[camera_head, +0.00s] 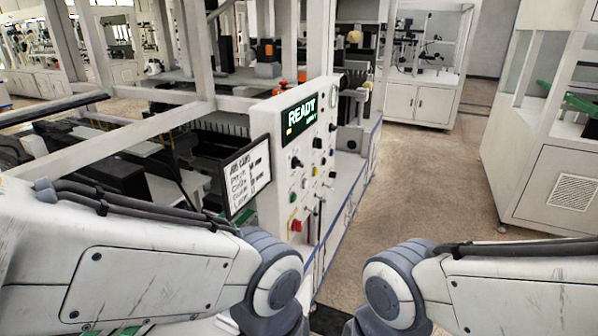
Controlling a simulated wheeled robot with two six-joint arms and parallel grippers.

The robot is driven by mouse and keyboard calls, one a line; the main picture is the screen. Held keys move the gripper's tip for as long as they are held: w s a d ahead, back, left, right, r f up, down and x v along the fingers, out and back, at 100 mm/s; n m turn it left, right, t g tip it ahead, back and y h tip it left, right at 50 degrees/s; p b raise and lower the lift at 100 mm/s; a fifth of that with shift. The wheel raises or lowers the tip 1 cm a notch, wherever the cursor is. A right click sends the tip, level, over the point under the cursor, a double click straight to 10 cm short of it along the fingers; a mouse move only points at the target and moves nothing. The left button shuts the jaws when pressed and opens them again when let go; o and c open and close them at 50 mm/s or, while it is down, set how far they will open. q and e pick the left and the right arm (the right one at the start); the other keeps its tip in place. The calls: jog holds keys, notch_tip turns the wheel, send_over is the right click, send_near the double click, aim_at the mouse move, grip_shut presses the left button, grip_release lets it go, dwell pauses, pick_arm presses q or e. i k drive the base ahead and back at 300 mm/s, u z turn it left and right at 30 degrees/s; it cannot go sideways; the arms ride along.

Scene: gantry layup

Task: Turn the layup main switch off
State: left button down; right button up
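The white layup control panel (275,140) stands at the centre, angled toward the right aisle. Its green-lit display (301,115) reads READY. A red switch with some yellow (296,225) sits low on the panel's near side and looks like the main switch. Its exact handle position is too small to tell. Black knobs (296,162) and small buttons sit above it. My left and right arms fill the lower corners, with their grey joints below and right of the panel. Neither gripper shows.
A white card with handwritten-style text (247,175) is fixed left of the panel. The gantry frame (120,138) and dark machinery lie to the left. White cabinets (420,105) stand behind, and a white enclosure (560,190) stands at right. The floor aisle (430,190) between them is clear.

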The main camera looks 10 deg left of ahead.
aim_at(297, 225)
jog(key=k, duration=1.05)
jog(key=z, duration=0.85)
jog(key=i, duration=1.45)
jog(key=u, duration=0.9)
